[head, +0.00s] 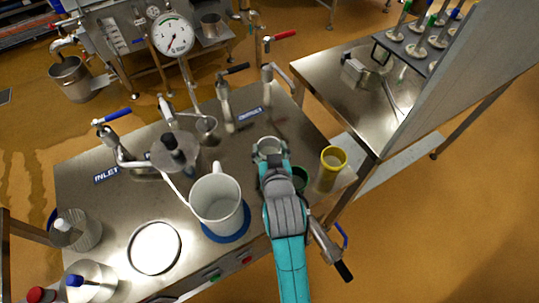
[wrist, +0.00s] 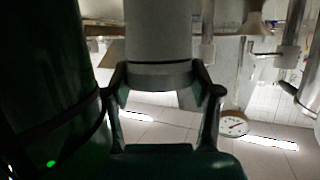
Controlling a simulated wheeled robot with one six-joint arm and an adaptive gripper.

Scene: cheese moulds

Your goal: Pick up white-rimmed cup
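The white-rimmed cup (head: 268,146) stands upright in the head view, right of the middle of the steel table, and its near side is hidden by my gripper. In the wrist view its pale grey body (wrist: 158,35) fills the top middle, with the lighter rim band below. My gripper (wrist: 160,76) has one finger on each side of this band, and both fingertips appear to touch it. In the head view my gripper (head: 270,163) reaches the cup from the near side. I cannot tell whether the cup's base touches the table.
A green cup (head: 301,179) stands close beside my gripper, dark in the wrist view (wrist: 45,80). A yellow-rimmed cup (head: 332,169) is to its right, near the table edge. A white jug (head: 217,203) stands on a blue mat to the left. Valves and pipes rise behind.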

